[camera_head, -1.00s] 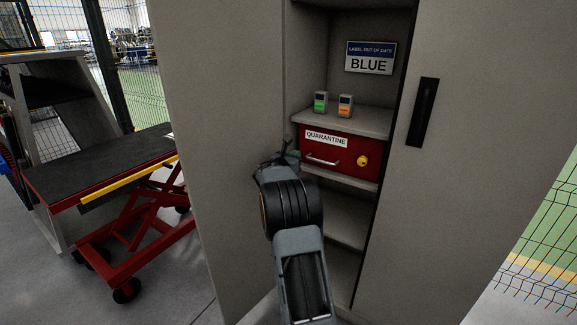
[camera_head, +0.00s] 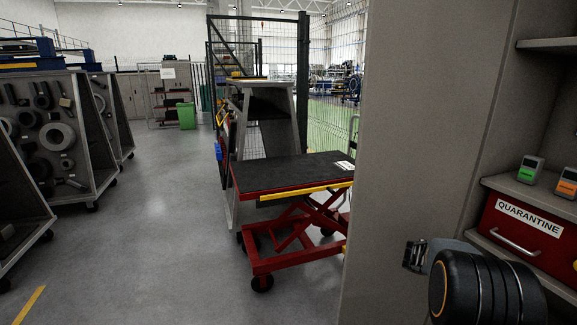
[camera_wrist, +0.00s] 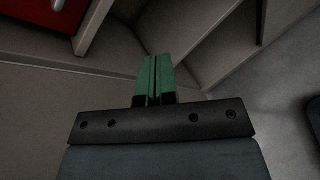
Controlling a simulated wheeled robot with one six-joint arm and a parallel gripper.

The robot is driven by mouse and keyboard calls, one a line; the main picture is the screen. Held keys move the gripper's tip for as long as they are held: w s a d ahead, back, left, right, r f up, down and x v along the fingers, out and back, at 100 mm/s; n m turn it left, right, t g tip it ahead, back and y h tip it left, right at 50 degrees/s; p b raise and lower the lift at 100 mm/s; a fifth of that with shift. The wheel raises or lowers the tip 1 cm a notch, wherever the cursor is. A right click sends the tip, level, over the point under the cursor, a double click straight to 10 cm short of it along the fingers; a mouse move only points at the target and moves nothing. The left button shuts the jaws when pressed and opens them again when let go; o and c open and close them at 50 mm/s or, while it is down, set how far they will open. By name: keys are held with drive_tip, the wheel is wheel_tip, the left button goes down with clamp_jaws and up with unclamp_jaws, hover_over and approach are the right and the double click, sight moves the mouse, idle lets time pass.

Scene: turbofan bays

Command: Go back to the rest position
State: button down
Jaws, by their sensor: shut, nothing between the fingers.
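My gripper (camera_wrist: 154,77) shows in the wrist view with its two green fingers together and nothing between them. It points toward pale cabinet shelves and panels. In the head view my wrist is at the lower right, in front of the cabinet (camera_head: 425,130), left of and below the red quarantine drawer (camera_head: 513,228); the fingertips are hard to make out there. A corner of the red drawer also shows at the top left of the wrist view (camera_wrist: 45,10).
Two small devices, one with a green screen (camera_head: 530,169) and one orange (camera_head: 568,182), stand on the shelf above the drawer. A red lift cart (camera_head: 290,178) stands left of the cabinet. Racks of parts (camera_head: 45,140) line the left. The grey floor between is open.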

drive_tip(key=s+a+r+m+y+p, duration=0.4)
drive_tip(key=s+a+m+p, duration=0.15)
drive_tip(key=a, duration=0.45)
drive_tip(key=s+a+r+m+y+p, duration=0.4)
drive_tip(key=s+a+m, duration=0.15)
drive_tip(key=a, duration=0.35)
drive_tip(key=s+a+r+m+t+y+p, duration=0.1)
drive_tip(key=s+a+r+t+y+p, duration=0.2)
drive_tip(key=a+r, duration=1.1)
drive_tip(key=s+y+p, duration=0.2)
drive_tip(key=s+p, duration=0.2)
drive_tip(key=p, duration=0.2)
drive_tip(key=shift+s+a+r+p, duration=0.2)
drive_tip(key=shift+a+r+p, duration=0.1)
drive_tip(key=shift+r+p, duration=0.1)
drive_tip(key=shift+d, duration=0.15)
